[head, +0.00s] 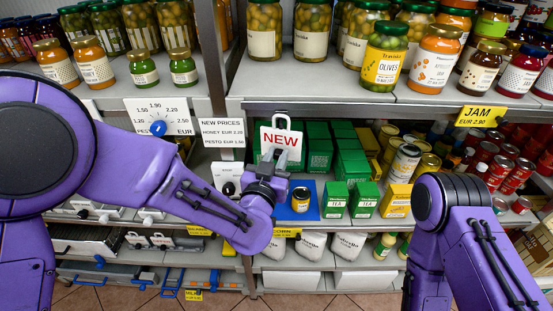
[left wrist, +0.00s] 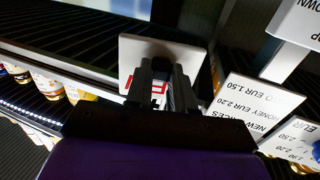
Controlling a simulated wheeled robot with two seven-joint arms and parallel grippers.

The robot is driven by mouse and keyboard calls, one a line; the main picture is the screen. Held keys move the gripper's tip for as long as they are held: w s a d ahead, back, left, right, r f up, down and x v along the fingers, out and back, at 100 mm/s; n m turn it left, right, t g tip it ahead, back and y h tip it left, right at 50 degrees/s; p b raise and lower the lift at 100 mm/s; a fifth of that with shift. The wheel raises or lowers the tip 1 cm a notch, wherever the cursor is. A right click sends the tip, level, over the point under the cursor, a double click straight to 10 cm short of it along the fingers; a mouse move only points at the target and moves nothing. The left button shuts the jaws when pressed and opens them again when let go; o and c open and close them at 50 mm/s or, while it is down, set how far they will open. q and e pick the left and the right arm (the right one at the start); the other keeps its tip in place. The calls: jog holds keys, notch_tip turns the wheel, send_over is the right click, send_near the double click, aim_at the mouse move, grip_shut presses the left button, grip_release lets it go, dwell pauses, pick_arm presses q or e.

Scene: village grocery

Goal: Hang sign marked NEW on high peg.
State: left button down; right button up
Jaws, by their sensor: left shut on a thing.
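The white sign marked NEW (head: 281,143) has red letters and a pale loop handle at its top. My left gripper (head: 273,164) is shut on its lower part and holds it upright in front of the shelves, just below the upper shelf's front edge. In the left wrist view the sign (left wrist: 136,52) stands beyond the fingers (left wrist: 162,88), which cover part of its lettering. I cannot make out the high peg in either view. My right arm is at the right of the head view, and its gripper is out of the picture.
A NEW PRICES card (head: 222,133) hangs just left of the sign. Jars, such as the olives (head: 384,56), stand on the upper shelf (head: 330,82). A yellow JAM tag (head: 480,116) is at right. Green tea boxes (head: 335,199) stand below.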

pick_arm(q)
jog(key=c, duration=0.9)
grip_release()
